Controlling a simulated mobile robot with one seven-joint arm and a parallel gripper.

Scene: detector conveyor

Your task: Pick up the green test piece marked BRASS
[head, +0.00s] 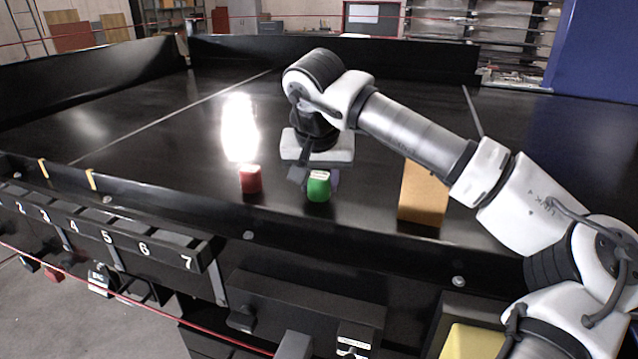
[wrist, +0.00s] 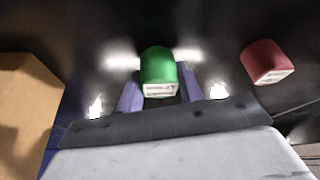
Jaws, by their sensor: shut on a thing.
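The green test piece (head: 318,187) is a small rounded block with a pale label on its top, on or just above the black conveyor surface. In the wrist view the green piece (wrist: 158,70) sits between the two purple fingers, its label text too small to read. My gripper (head: 317,178) points down and is shut on the green piece. The fingers also show in the wrist view (wrist: 160,98). I cannot tell whether the piece touches the belt.
A red piece (head: 250,180) stands to the left of the green one, apart from it. A tan block (head: 424,193) is to the right. The black front rail (head: 290,243) runs along the near edge, with numbered bins (head: 125,240) at the left. The belt behind is clear.

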